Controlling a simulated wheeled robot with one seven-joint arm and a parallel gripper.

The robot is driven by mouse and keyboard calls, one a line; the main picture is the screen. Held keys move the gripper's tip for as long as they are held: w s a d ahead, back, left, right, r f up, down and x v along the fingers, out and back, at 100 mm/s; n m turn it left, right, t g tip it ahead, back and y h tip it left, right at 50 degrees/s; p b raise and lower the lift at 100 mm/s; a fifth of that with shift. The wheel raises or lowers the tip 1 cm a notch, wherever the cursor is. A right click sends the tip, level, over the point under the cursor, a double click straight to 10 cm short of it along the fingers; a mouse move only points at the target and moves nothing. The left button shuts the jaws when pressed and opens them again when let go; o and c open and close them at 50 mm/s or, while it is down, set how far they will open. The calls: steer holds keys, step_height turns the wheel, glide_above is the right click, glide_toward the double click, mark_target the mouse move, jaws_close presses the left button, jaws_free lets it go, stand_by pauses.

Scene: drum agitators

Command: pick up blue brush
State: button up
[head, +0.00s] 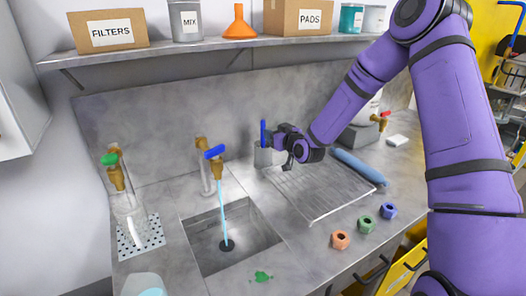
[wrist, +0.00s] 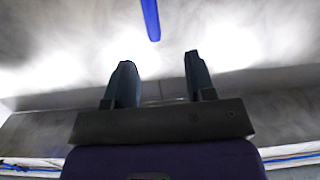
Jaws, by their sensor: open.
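The blue brush (head: 263,133) stands upright in a grey cup (head: 263,157) at the back of the counter, and only its handle shows above the rim. In the wrist view the blue brush (wrist: 151,18) is a blue bar at the top edge, ahead of the fingertips. My gripper (head: 283,146) is just to the right of the cup in the head view, with its fingers towards the brush. In the wrist view my gripper (wrist: 158,76) has its two fingers spread, with nothing between them. The brush's lower part is hidden in the cup.
A ribbed drainboard (head: 318,190) lies below my arm, with a blue roll (head: 358,167) at its right. A sink (head: 228,240) with running water and a blue-handled tap (head: 214,153) is at left. A shelf (head: 220,50) with boxes hangs above. Several coloured nuts lie in front.

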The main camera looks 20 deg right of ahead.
mark_target(264, 126)
steer(key=shift+m+t, duration=0.5)
steer(key=shift+t, duration=0.2)
steer(key=shift+d+f+x, duration=0.15)
steer(key=shift+f+x, duration=0.1)
steer(key=shift+x, duration=1.65)
steer(key=shift+d+f+x, duration=0.15)
steer(key=shift+f+x, duration=0.15)
steer(key=shift+x, duration=1.65)
steer(key=shift+d+f+x, duration=0.15)
steer(key=shift+f+x, duration=0.1)
steer(key=shift+x, duration=1.65)
steer(key=shift+w, duration=0.1)
jaws_close()
